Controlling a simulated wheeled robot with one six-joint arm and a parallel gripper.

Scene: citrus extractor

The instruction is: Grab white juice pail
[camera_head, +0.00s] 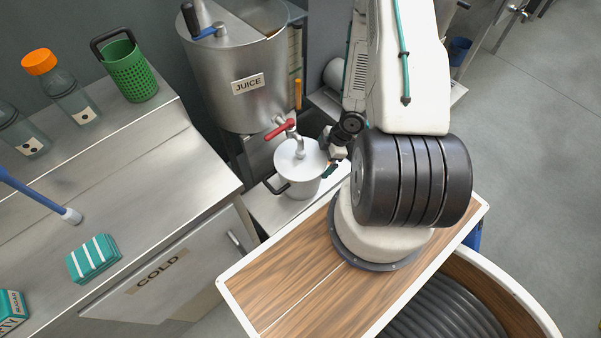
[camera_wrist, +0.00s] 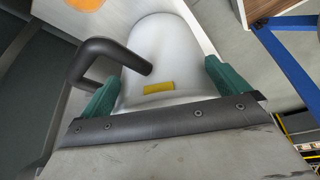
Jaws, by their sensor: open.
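The white juice pail (camera_head: 299,186) stands upright on a low metal shelf, under the tap of the juice tank, with its black handle (camera_head: 276,187) at the left. My gripper (camera_head: 333,164) is at the pail's right side, partly hidden by my arm. In the wrist view the pail (camera_wrist: 165,40) lies between the green fingers of my gripper (camera_wrist: 163,72), which are spread apart. The black handle (camera_wrist: 100,48) sticks out to the left beside the left finger. A yellow patch shows low on the pail. I cannot tell whether either finger touches it.
The steel juice tank (camera_head: 236,75) with its red tap lever (camera_head: 280,129) stands close above the pail. The steel counter (camera_head: 120,175) at the left holds bottles, a green basket (camera_head: 131,72) and a teal striped block (camera_head: 94,259). The floor at the right is open.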

